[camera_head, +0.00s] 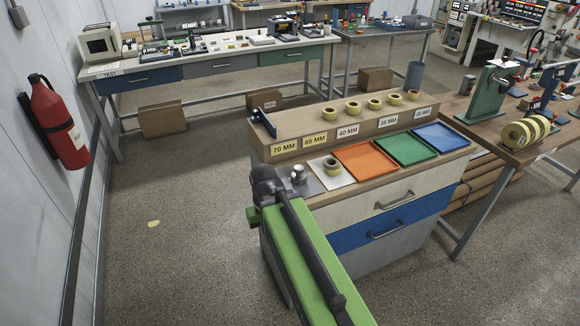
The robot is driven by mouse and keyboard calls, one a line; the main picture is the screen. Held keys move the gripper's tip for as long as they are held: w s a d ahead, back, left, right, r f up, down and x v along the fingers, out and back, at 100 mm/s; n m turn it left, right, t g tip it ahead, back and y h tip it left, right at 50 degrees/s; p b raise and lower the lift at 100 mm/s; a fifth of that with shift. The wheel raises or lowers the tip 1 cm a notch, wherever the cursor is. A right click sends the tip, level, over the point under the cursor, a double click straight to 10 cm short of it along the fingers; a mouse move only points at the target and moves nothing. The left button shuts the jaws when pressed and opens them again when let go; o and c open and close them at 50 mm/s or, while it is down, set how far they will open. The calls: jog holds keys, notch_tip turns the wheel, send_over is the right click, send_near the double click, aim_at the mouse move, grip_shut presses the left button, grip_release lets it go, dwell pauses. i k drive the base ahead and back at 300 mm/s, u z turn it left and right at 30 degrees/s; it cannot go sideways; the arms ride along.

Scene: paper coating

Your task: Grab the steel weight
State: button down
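The steel weight (298,174) is a small shiny cylinder. It stands upright on a grey metal plate (309,187) at the left end of the wooden cabinet top. My green arm reaches up from the bottom of the view. Its dark end with my gripper (265,182) is just left of the weight, at the cabinet's left edge. A small gap shows between the dark end and the weight. The fingers cannot be made out.
Right of the weight are a tape roll (332,167) on a white sheet and orange (371,160), green (406,149) and blue (440,138) trays. Behind, a raised ledge (320,125) holds several rolls above size labels. A dark bracket (263,122) stands at its left end.

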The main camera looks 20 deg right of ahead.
aim_at(298, 176)
jog(key=u, duration=0.15)
jog(key=k, duration=0.15)
jog(key=u, duration=2.95)
jog(key=k, duration=1.55)
jog(key=z, duration=1.35)
jog(key=i, duration=1.05)
jog(key=u, duration=0.15)
